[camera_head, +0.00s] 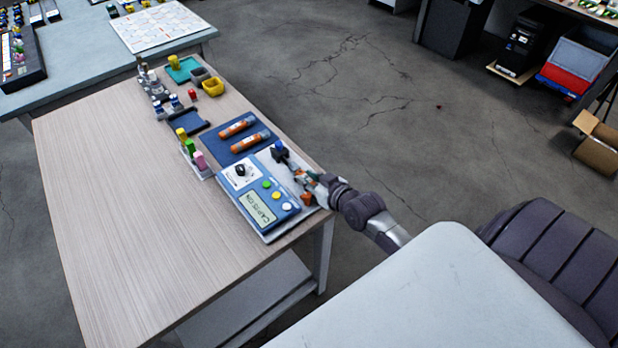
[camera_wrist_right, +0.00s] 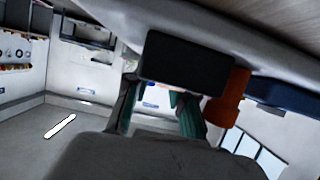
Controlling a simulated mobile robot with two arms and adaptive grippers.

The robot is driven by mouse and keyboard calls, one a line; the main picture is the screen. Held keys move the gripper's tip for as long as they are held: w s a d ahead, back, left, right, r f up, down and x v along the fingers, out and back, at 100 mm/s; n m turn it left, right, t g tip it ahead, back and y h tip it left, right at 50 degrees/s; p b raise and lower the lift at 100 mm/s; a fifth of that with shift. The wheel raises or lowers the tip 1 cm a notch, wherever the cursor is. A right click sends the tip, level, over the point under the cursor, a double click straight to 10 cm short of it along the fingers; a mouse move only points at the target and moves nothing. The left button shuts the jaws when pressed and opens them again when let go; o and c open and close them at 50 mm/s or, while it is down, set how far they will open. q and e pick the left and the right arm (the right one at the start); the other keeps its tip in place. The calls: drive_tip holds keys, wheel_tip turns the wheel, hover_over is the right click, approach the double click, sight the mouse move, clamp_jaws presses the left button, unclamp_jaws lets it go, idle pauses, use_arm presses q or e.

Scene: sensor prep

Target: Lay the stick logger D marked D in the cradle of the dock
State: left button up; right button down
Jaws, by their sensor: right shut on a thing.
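The dock (camera_head: 265,197) lies near the table's right edge, with a blue panel, a display, a knob and coloured buttons. I cannot tell whether the logger touches the dock.
Two orange sticks (camera_head: 237,127) (camera_head: 250,141) lie on a blue mat (camera_head: 215,143) behind the dock. A holder with coloured pieces (camera_head: 196,160) stands left of it. The table's left half is clear.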

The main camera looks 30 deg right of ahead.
drive_tip(key=c, duration=0.9)
unclamp_jaws()
drive_tip(key=shift+o, duration=0.9)
drive_tip(key=shift+f, duration=0.1)
